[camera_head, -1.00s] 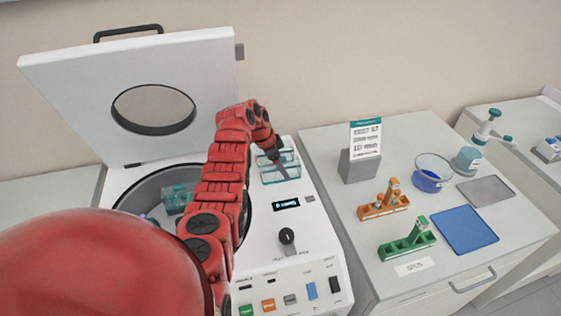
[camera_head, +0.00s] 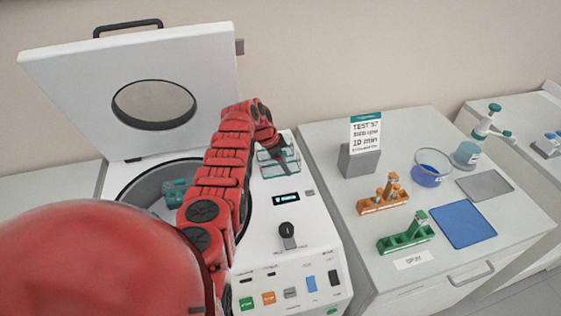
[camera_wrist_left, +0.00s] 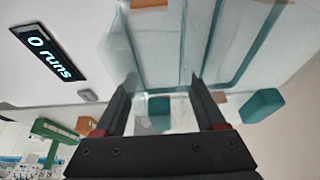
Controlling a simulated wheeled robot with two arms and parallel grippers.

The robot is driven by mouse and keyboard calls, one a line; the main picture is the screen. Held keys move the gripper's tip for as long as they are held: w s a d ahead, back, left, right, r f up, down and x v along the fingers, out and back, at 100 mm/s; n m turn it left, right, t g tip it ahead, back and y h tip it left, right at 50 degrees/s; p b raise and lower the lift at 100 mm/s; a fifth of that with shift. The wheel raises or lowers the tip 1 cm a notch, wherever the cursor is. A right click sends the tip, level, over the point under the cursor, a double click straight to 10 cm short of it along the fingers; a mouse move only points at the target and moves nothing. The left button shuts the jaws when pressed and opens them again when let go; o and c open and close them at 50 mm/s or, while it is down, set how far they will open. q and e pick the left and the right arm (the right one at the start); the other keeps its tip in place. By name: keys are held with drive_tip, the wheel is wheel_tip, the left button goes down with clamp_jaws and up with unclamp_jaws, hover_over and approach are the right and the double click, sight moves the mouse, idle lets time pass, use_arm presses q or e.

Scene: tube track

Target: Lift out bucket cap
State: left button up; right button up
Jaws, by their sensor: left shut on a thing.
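A clear bucket cap with teal edges (camera_wrist_left: 215,45) fills the upper middle of the left wrist view, between and beyond my left fingers. My left gripper (camera_wrist_left: 160,88) is shut on this cap. In the head view my left gripper (camera_head: 278,152) reaches down to the clear teal-edged cap (camera_head: 281,169) at the back right of the white centrifuge top. I cannot tell from these views whether the cap touches the surface below it. A teal bucket (camera_head: 178,190) sits in the open centrifuge bowl, partly hidden by my red arm. My right gripper is not in view.
The centrifuge lid (camera_head: 70,85) stands open at the back left. The control panel has a display (camera_head: 286,197) and a black knob (camera_head: 288,229). The right bench holds an orange rack (camera_head: 383,204), a green rack (camera_head: 405,236), a blue mat (camera_head: 463,224) and a sign (camera_head: 365,133).

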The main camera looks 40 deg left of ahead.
sight(285, 159)
use_arm(q)
drive_tip(key=shift+r, duration=0.1)
idle(0.3)
